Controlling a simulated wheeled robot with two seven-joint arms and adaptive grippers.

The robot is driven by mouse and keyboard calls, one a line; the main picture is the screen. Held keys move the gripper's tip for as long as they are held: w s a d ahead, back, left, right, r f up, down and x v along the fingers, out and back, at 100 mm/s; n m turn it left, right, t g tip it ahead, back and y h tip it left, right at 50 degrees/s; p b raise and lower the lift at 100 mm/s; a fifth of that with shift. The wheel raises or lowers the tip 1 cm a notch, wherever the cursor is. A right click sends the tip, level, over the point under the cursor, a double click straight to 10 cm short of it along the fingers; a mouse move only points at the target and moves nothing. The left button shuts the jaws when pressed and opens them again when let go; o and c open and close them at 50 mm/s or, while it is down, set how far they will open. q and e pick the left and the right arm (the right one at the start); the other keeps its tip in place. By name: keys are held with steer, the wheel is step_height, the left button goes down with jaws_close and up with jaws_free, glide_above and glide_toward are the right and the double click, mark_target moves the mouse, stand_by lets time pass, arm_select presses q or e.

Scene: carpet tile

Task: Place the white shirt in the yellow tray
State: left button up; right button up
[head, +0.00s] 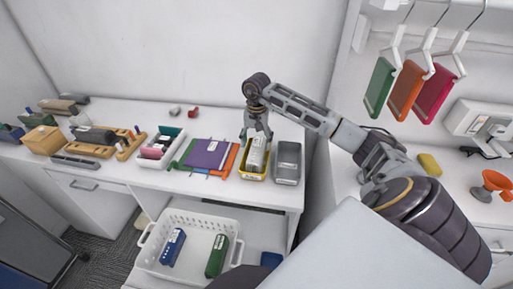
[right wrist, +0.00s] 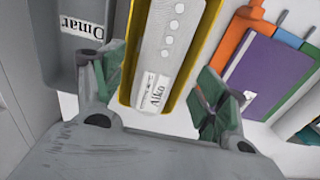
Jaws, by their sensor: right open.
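The white shirt (head: 256,158) is a folded white bundle with a label, lying inside the yellow tray (head: 252,177) on the white counter. My right gripper (head: 257,136) points down over the tray, partly covering the shirt's far end in the head view. Its green-padded fingers (right wrist: 163,88) are spread apart with nothing held between them. My left gripper is not in view.
A grey tray (head: 287,180) stands just right of the yellow one. A purple folded item (head: 208,153) with orange and green ones lies left. A white basket (head: 196,221) holding blue and green rolls is below. Coloured items hang on hangers at upper right.

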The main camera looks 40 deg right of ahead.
mark_target(256, 148)
step_height(256, 148, up, 6)
steer(key=shift+f+b, duration=0.1)
steer(key=shift+b, duration=0.2)
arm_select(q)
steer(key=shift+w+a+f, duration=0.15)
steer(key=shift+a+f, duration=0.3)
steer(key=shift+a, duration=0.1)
arm_select(e)
steer(key=shift+r, duration=0.95)
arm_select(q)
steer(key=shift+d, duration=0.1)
